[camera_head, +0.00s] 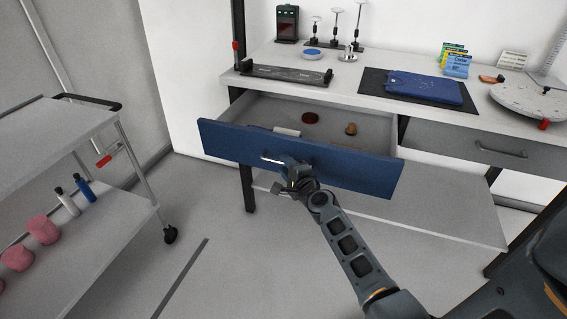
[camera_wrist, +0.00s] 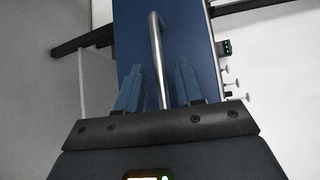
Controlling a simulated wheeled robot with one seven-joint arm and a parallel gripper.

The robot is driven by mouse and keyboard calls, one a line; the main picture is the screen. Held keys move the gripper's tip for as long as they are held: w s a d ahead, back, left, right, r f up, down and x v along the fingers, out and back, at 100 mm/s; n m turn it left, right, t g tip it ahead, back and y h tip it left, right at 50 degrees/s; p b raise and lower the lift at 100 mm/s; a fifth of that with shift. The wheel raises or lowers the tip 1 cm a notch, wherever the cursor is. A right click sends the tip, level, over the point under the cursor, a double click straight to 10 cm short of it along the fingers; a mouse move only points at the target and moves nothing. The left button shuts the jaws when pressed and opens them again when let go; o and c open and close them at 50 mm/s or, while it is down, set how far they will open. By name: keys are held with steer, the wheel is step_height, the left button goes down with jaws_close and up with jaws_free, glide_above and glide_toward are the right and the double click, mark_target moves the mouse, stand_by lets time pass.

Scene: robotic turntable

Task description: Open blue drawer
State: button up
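The blue drawer (camera_head: 340,164) is pulled out from under the worktop, and its inside shows. Its front also fills the middle of the wrist view (camera_wrist: 198,40). The metal bar handle (camera_head: 268,159) is on the drawer front. My gripper (camera_head: 292,178) is at the right part of this handle. In the wrist view the handle (camera_wrist: 156,45) runs between the two fingers of my gripper (camera_wrist: 158,68). The fingers stand apart, with a gap on each side of the bar. Part of the handle is hidden by my gripper in the head view.
Inside the drawer lie a white cylinder (camera_head: 287,132), a dark red round thing (camera_head: 310,118) and a small brown thing (camera_head: 351,129). A grey drawer (camera_head: 470,143) is shut at the right. A trolley (camera_head: 60,135) stands at the left. The floor between is clear.

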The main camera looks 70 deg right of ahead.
steer(key=shift+v, duration=2.75)
steer(key=s+a+n+y, duration=0.1)
steer(key=s+a+n, duration=0.25)
steer(key=a, duration=0.35)
steer(key=s+a+r+n+t+y, duration=0.1)
steer(key=s+a+n+y, duration=0.15)
steer(key=a+n, duration=0.35)
steer(key=s+a+n+y, duration=0.1)
steer(key=s+a+n, duration=0.25)
steer(key=a, duration=0.45)
steer(key=s+a+r+n+t+y, duration=0.1)
steer(key=s+a+r+n+y, duration=0.5)
steer(key=s+a+r+n, duration=0.6)
step_height(320, 180, up, 3)
steer(key=a+n, duration=0.2)
steer(key=a, duration=0.1)
steer(key=shift+s+n, duration=0.3)
steer(key=shift+s, duration=0.1)
